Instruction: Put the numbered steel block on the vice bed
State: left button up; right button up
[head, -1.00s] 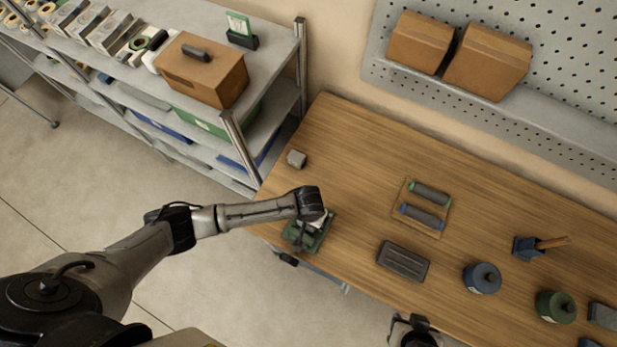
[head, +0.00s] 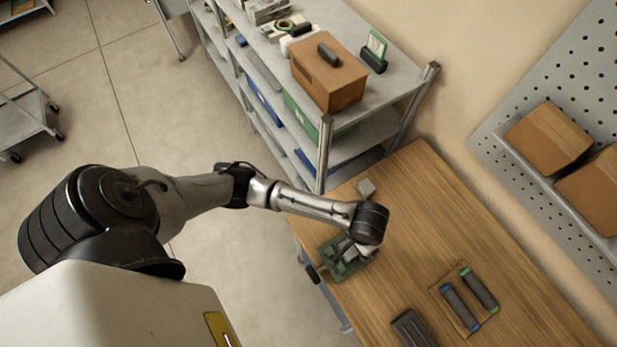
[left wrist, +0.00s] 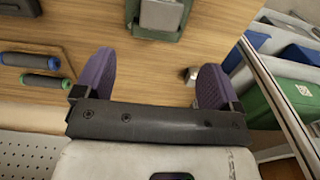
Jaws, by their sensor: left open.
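The small grey steel block (head: 366,187) lies on the wooden table near its shelf-side edge; any number is too small to read. The green vice (head: 347,258) with a grey bed stands at the table's front edge. My left wrist is above the table between the two and hides its fingers in the head view. In the left wrist view, my left gripper (left wrist: 155,82) is open and empty, with purple finger pads. The block (left wrist: 190,74) shows beside the right-hand finger, partly covered by it. The vice (left wrist: 160,18) is at the top edge. My right gripper is out of view.
A metal shelf (head: 325,150) with a brown box (head: 328,78) stands close beyond the block. Two dark rollers (head: 470,297) lie on a board, and a dark grey tray-like block (head: 413,328) is near the front. The table between the vice and rollers is clear.

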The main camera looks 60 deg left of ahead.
pick_arm(q)
jog(key=s+d+m+t+h, duration=0.1)
jog(key=s+d+h, duration=0.1)
jog(key=s, duration=0.4)
jog(key=s+a+r+t+y, duration=0.1)
jog(key=s+a+r+t, duration=0.1)
jog(key=s+a, duration=0.7)
jog(key=a+r, duration=0.1)
jog(key=a, duration=0.2)
jog(key=shift+s+a+r+m+t+y, duration=0.2)
jog(key=shift+s+a+m+t+y, duration=0.1)
jog(key=shift+s+a+m+y, duration=0.1)
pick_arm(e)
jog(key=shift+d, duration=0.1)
